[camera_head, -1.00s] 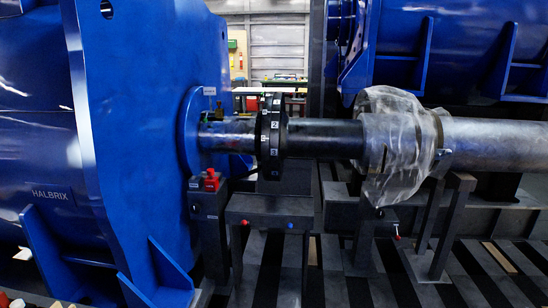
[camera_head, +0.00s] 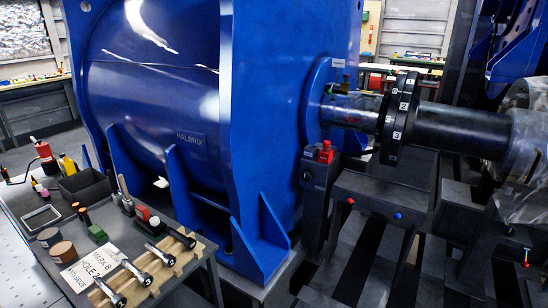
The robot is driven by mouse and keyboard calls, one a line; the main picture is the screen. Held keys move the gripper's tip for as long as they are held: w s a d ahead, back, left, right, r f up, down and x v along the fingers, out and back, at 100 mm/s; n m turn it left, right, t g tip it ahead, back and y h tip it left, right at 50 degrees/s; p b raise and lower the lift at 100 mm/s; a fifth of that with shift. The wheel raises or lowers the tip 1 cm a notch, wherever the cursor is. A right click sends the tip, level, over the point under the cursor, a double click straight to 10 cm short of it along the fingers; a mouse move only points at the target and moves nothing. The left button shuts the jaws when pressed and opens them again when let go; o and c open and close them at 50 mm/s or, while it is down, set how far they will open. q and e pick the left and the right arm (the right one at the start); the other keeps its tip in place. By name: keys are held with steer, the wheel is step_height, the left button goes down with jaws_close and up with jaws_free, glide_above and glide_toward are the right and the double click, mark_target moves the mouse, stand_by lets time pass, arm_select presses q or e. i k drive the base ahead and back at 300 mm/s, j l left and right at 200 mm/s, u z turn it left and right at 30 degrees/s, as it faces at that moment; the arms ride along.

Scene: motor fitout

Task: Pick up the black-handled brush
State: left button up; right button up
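A grey work table (camera_head: 185,285) stands at the lower left with many small items on it. Slim handled tools (camera_head: 124,186) stand upright near its far right edge. One looks dark-handled, but they are too small for me to tell whether one is the black-handled brush. A small dark item with an orange part (camera_head: 84,215) is near the table's middle; I cannot tell what it is. Neither of my grippers is in view.
The table also holds a black bin (camera_head: 84,187), a wooden rack of metal tools (camera_head: 160,262), a white sign (camera_head: 95,266) and a red pump-like tool (camera_head: 46,155). A large blue machine (camera_head: 185,110) with a shaft (camera_head: 455,128) stands close behind and right.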

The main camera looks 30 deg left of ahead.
mark_target(112, 183)
steer(key=u, duration=1.95)
steer(key=i+j, duration=0.2)
steer(key=i+j+z, duration=0.1)
steer(key=j, duration=0.35)
steer(key=i+j, duration=0.3)
steer(key=i+j+z, duration=0.1)
steer(key=i+j, duration=0.3)
steer(key=j, duration=0.3)
steer(key=i+j+z, duration=0.1)
steer(key=j, duration=0.25)
steer(key=i+j, duration=0.3)
